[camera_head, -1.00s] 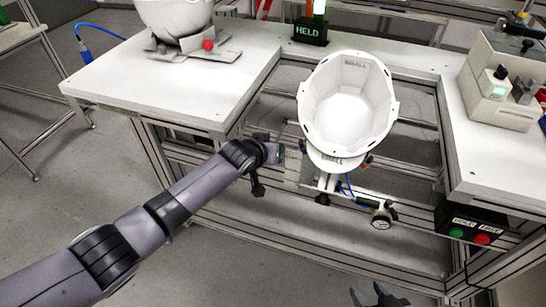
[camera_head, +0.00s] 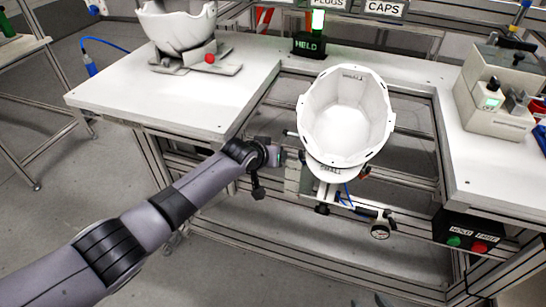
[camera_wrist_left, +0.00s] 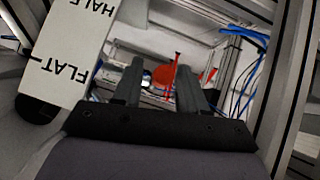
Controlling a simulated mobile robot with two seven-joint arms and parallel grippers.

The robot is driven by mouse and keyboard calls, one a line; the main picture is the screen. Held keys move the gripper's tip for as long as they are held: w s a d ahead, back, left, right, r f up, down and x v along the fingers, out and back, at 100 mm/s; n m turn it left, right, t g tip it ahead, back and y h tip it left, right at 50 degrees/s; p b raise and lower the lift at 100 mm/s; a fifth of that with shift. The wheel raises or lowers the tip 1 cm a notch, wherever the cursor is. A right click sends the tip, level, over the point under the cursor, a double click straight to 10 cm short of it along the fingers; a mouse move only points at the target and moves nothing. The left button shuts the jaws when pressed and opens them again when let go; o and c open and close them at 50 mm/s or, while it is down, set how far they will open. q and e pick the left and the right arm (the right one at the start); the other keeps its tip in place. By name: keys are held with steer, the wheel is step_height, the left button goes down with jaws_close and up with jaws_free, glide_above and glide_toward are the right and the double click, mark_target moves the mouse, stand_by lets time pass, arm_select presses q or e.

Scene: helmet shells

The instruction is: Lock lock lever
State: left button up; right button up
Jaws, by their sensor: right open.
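In the left wrist view, a red lever-like part (camera_wrist_left: 164,76) shows beyond and between the fingers of my left gripper (camera_wrist_left: 158,82). The fingers are apart and do not visibly close on it. A white plate marked FLAT and HALF (camera_wrist_left: 68,55) is left of the fingers. In the head view, my left arm reaches to the left side of the fixture below the white helmet shell (camera_head: 345,115); its fingertips are hard to make out there. A small red-orange part (camera_head: 365,172) shows under the shell's right side. My right gripper (camera_head: 372,301) is only faintly visible at the bottom edge, open.
A second white shell (camera_head: 180,28) sits on a stand on the left table (camera_head: 130,85). A HOLD/FREE button box (camera_head: 468,236) and a beige device (camera_head: 495,95) are at the right. Blue hoses show in the left wrist view (camera_wrist_left: 250,45).

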arm_select(q)
steer(key=shift+s+f, duration=0.1)
steer(key=shift+p+v, duration=0.5)
steer(key=shift+v, duration=0.25)
steer(key=p+v, duration=0.2)
steer(key=v, duration=0.8)
steer(key=shift+s+a, duration=0.1)
steer(key=s+a+f, duration=0.4)
steer(key=s+a, duration=0.1)
steer(key=s, duration=0.4)
steer(key=s+a+f+t+y, duration=0.1)
steer(key=s+a+f, duration=0.4)
steer(key=s, duration=0.4)
steer(key=s+a+f+y, duration=0.1)
steer(key=s+a+f, duration=0.3)
steer(key=s, duration=0.5)
steer(key=shift+a+f+t, duration=0.4)
steer(key=shift+f, duration=0.35)
